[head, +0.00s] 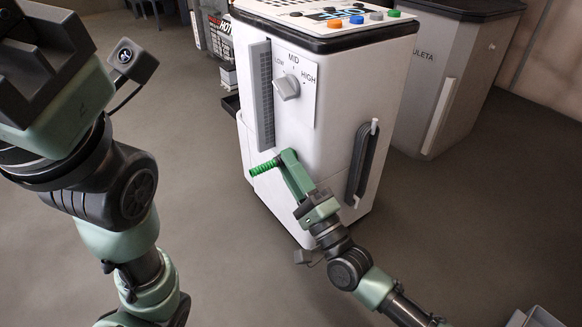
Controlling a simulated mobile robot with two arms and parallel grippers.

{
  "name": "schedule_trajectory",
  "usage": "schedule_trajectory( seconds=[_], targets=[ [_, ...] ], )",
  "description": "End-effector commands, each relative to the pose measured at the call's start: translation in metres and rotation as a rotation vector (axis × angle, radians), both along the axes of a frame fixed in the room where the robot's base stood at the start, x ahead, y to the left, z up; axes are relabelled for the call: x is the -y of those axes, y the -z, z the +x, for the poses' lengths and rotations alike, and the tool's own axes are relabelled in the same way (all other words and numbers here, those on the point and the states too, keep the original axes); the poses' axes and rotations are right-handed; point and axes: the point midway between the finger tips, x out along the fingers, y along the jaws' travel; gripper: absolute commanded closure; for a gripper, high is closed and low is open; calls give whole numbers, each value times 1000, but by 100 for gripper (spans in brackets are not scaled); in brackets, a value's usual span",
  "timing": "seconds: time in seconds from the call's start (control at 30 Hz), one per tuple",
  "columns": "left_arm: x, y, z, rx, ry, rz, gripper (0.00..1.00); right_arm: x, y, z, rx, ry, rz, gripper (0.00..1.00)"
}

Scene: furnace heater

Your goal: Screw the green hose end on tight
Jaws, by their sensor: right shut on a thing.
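The green hose end (264,168) is a short ribbed piece in front of the white heater (340,90), low on its front face. My right gripper (286,162) is shut on its right end, with the ribbed part sticking out to the left. The fingers hide the gripped end, and I cannot tell whether it touches the heater or sits on a fitting. My left arm fills the left side, and its hand (45,70) is partly cut off at the top left corner. Its fingers cannot be made out clearly.
The heater's front has a grey vent, a LOW-MID-HIGH knob (286,86) and a dark coiled cord (362,160). Coloured buttons are on its top. A grey cabinet (447,80) stands behind right. A grey container (540,318) is at the bottom right. The floor between is clear.

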Motion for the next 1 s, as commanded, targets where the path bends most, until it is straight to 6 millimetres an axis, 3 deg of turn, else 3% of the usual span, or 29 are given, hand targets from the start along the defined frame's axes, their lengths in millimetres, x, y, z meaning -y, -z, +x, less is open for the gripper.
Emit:
schedule_trajectory(
  seconds=[0.53, 0.93, 1.0],
  targets=[
    [-1, -2, -2, 7, -2, -2, 59, -5, 5, -2, 84, -7, 56, 100],
    [-1, 0, -3, 11, -5, 0, 59, -11, 7, 6, 363, -11, 261, 100],
    [-1, 0, -3, 11, -5, 0, 59, -12, 8, 7, 403, -11, 290, 91]
  ],
)
